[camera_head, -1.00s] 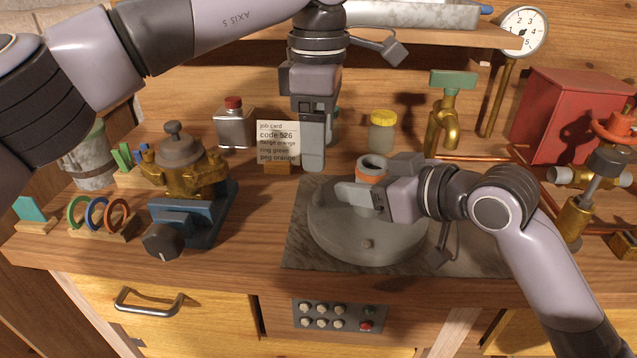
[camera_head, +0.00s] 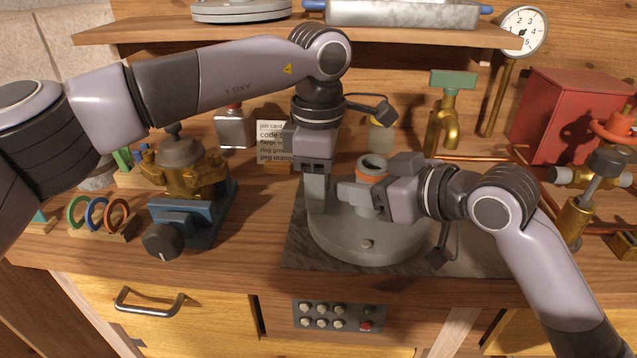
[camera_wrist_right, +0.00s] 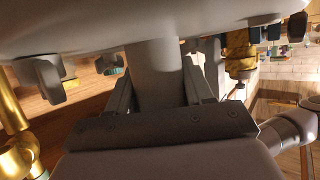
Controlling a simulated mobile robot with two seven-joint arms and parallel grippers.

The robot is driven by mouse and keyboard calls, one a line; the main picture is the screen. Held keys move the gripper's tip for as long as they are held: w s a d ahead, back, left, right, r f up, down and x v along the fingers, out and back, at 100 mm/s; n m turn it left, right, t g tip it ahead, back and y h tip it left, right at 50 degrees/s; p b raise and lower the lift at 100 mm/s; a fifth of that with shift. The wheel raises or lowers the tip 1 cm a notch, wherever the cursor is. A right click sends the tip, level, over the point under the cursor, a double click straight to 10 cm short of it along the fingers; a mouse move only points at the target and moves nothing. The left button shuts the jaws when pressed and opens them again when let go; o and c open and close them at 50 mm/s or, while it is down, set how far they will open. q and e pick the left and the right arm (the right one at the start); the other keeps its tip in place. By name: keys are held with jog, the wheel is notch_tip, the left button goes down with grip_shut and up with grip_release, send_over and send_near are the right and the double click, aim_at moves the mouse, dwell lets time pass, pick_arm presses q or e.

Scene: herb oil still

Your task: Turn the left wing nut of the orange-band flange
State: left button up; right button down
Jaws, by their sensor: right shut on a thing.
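The orange-band flange is a wide grey disc (camera_head: 365,250) with a short upright neck circled by an orange band (camera_head: 371,167). My right gripper (camera_head: 358,196) comes in from the right and is shut on the grey neck, which shows between its fingers in the right wrist view (camera_wrist_right: 158,75). My left gripper (camera_head: 316,190) points straight down at the disc's left edge; whether its fingers are apart cannot be told. I cannot make out the left wing nut in the head view, where my left fingers cover that edge.
The flange is over a dark stone slab (camera_head: 300,255). A blue vise-like stand (camera_head: 183,222) with a brass pot (camera_head: 185,172) and a ring rack (camera_head: 100,232) are at left. A job card (camera_head: 271,142), brass tap (camera_head: 441,125) and red box (camera_head: 570,120) stand behind. The overhead shelf (camera_head: 290,35) limits height.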

dwell(0.3)
pick_arm(q)
jog(key=shift+n, duration=3)
jog(key=o, duration=1.1)
jog(key=shift+c, duration=0.2)
notch_tip(320, 180, up, 12)
